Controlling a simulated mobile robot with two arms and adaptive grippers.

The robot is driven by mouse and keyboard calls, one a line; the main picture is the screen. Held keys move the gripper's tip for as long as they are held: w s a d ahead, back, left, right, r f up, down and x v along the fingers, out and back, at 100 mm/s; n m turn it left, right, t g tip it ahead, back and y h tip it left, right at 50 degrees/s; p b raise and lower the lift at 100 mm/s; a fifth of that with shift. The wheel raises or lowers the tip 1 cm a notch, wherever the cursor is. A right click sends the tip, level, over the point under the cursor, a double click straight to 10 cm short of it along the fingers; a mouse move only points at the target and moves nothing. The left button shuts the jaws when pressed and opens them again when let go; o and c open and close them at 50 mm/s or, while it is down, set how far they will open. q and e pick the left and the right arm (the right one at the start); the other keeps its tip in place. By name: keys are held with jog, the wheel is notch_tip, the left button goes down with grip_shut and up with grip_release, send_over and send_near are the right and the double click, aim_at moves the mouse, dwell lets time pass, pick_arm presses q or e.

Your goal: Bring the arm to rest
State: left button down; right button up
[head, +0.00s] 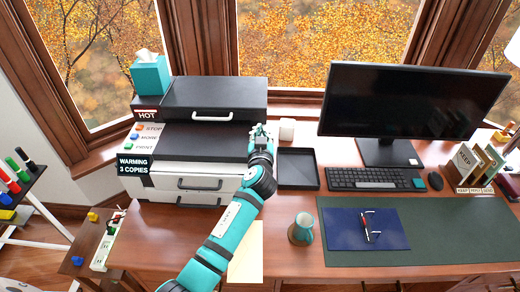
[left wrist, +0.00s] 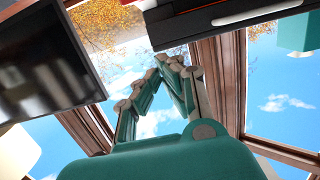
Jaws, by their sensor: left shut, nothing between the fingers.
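My left arm, teal with dark bands, reaches up from the bottom of the head view across the desk. My left gripper (head: 262,132) is beside the right end of the black and white printer (head: 190,178), above the desk. In the left wrist view the fingers of my left gripper (left wrist: 165,62) come together at the tips, with nothing seen between them. They stand out against the window and sky. My right gripper is in neither view.
A black tray (head: 298,168) lies just right of my gripper. A teal tissue box (head: 150,76) sits on the printer. The green desk mat (head: 450,228) has a bare right part.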

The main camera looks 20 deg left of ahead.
pick_arm(q)
jog(key=shift+f+b+v, duration=0.55)
jog(key=shift+b+v, duration=0.45)
jog(key=shift+v, duration=3.65)
jog(key=s+a+f+g, duration=0.4)
jog(key=s+f+g, duration=0.1)
jog(key=s+f, duration=0.55)
jog(key=s+d+f+m+g+h, duration=0.1)
jog(key=s+f+m+g+h, duration=0.2)
jog(key=s, duration=0.9)
jog(key=s+d+f+m+g+h, duration=0.15)
jog(key=s+g, duration=0.25)
jog(key=s, duration=0.7)
notch_tip(320, 180, down, 27)
jog(key=s+g+b, duration=0.1)
jog(key=g+b, duration=0.1)
jog(key=s+a+f, duration=0.1)
jog(key=s+f, duration=0.7)
jog(key=f, duration=0.1)
jog(key=s+a+f+m+g+b, duration=0.1)
jog(key=s+a+f, duration=0.1)
jog(key=s+f, duration=0.7)
jog(key=shift+s+a+f, duration=0.25)
jog(key=shift+a+f, duration=0.1)
jog(key=shift+f, duration=0.45)
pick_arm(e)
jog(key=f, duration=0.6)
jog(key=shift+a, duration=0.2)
